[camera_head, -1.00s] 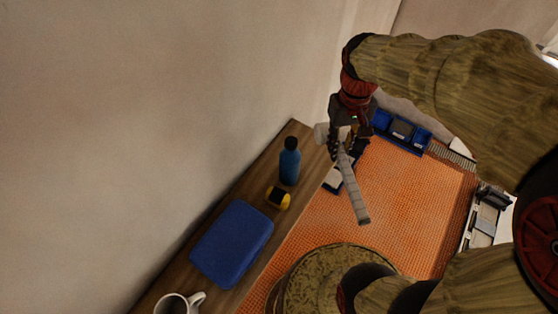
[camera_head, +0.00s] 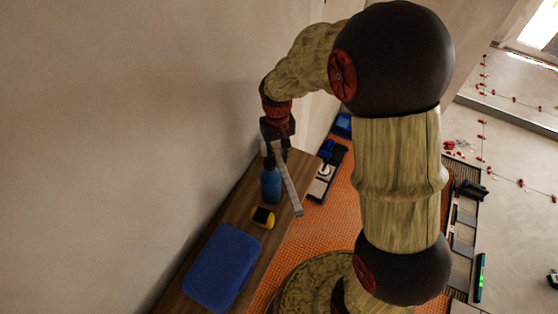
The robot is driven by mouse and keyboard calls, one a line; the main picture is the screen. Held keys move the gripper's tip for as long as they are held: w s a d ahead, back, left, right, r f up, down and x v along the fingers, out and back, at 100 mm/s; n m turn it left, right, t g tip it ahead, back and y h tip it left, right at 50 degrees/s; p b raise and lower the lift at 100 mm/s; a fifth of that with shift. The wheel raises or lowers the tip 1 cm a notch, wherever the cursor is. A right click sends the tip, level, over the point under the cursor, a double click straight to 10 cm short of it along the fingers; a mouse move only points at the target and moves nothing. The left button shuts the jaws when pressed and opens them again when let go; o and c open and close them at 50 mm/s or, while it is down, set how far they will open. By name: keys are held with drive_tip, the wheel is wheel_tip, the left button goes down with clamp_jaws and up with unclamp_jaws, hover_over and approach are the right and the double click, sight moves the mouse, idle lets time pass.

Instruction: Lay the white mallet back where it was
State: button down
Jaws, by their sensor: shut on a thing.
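The white mallet (camera_head: 291,191) is in my gripper (camera_head: 275,147). Its pale handle slants down and to the right, with the lower end over the edge of the wooden bench (camera_head: 225,207) as seen from here. Its head is mostly hidden by the gripper and the blue bottle behind. My gripper is shut on the mallet near the head, in front of the bottle in this view. How high the mallet is above the bench I cannot tell.
The blue bottle (camera_head: 270,186), a yellow and black item (camera_head: 263,217) and a flat blue case (camera_head: 221,266) stand on the bench along the wall. An orange mat (camera_head: 315,235) covers the floor.

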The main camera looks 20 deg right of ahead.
drive_tip(key=shift+f, duration=1.25)
drive_tip(key=shift+f, duration=0.2)
drive_tip(key=c, duration=1.7)
unclamp_jaws()
drive_tip(key=shift+r, duration=0.2)
